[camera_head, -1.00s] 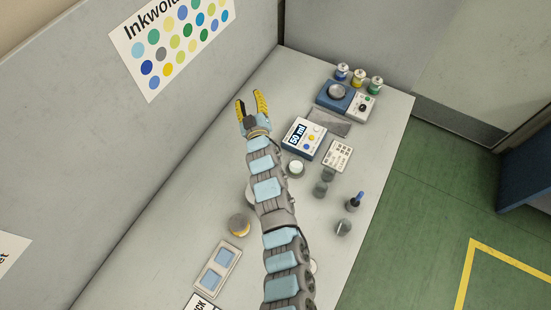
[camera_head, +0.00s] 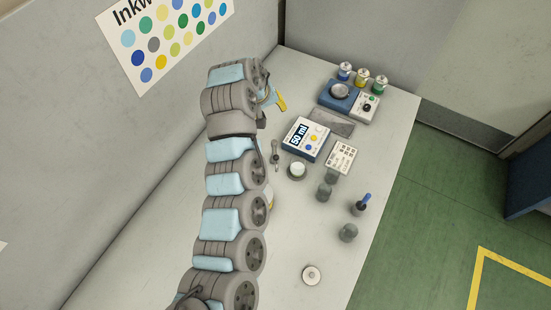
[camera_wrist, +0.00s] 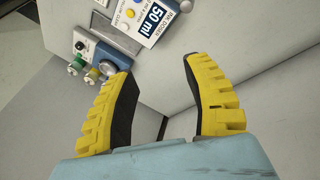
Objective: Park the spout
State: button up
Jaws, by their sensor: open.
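The doser (camera_head: 306,139), a white and blue box reading "50 ml", stands on the table; its display face also shows at the top of the wrist view (camera_wrist: 150,18). A slim grey part with a round end (camera_head: 275,155) lies at the doser's left side; it looks like the spout, but I cannot tell whether it joins the doser. My gripper (camera_wrist: 158,68) is open and empty, with its yellow fingers spread. In the head view one yellow finger shows beyond my arm, left of and behind the doser; the rest is hidden.
A white-topped jar (camera_head: 297,170) stands in front of the doser, a keypad card (camera_head: 341,157) to its right. Dark cups (camera_head: 324,191) and a blue-handled tool (camera_head: 361,204) are nearer the right edge. A scale (camera_head: 340,93) and ink jars (camera_head: 362,77) stand behind. A wall borders the left.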

jog(key=s+a+g, duration=0.2)
jog(key=s+g, duration=0.1)
jog(key=s, duration=0.4)
jog(key=b, duration=0.2)
send_near(276, 156)
jog(key=shift+m+y, duration=0.3)
jog(key=shift+y, duration=0.1)
jog(key=f, duration=0.3)
jog(key=d+f, duration=0.1)
jog(key=f, duration=0.2)
jog(key=d+f, duration=0.1)
jog(key=f, duration=0.3)
jog(key=shift+w+d+p, duration=0.2)
jog(key=shift+w+p, duration=0.05)
jog(key=shift+p, duration=0.1)
grip_shut()
